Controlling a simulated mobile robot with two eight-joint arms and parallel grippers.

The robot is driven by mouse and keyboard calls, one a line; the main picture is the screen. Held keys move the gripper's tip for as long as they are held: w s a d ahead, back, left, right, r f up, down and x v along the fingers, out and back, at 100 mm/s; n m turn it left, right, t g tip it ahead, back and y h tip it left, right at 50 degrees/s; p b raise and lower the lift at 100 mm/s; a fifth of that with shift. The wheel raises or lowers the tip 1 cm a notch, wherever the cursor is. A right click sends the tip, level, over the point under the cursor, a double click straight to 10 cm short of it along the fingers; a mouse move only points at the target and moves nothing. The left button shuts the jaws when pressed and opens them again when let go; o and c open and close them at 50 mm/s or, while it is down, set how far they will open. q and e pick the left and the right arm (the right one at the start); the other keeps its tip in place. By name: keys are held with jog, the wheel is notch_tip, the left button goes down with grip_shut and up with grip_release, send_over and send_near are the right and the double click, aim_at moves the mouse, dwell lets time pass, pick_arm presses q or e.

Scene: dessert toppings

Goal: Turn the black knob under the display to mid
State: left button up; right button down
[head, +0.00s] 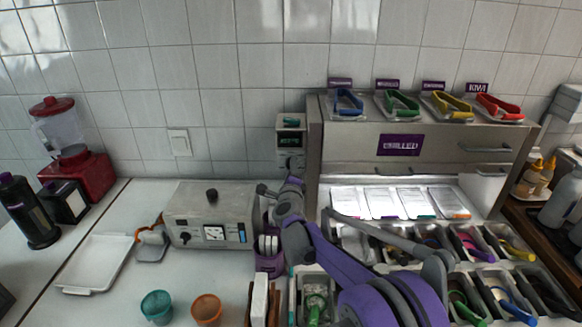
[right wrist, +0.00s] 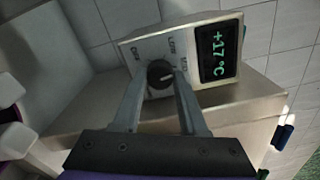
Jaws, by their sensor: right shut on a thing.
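In the right wrist view, a pale control box with a dark display (right wrist: 219,49) reads +17°C in green. The round black knob (right wrist: 159,74) sits beside the display, between my right gripper's fingertips (right wrist: 161,82), which are shut on it. A light mark on the knob points toward its right side in this view. Small labels surround the knob; I cannot read them surely. In the head view the display (head: 290,142) shows on the box left of the steel chiller. My right gripper (head: 291,164) is just under it and hides the knob. My left gripper is not in view.
The steel chiller (head: 350,157) with topping bins stands right of the box. A grey appliance with its own dial (head: 185,237) stands to the left. Colored tongs (head: 401,103) lie on the chiller top. A white tray (head: 95,262) and two cups (head: 156,306) are on the counter.

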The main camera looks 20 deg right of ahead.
jog(key=shift+m, duration=0.9)
jog(key=shift+c, duration=2.2)
grip_release()
jog(key=shift+s, duration=0.1)
jog(key=b+v, duration=0.1)
jog(key=v, duration=0.9)
jog(key=shift+s+a, duration=0.25)
jog(key=shift+f, duration=0.1)
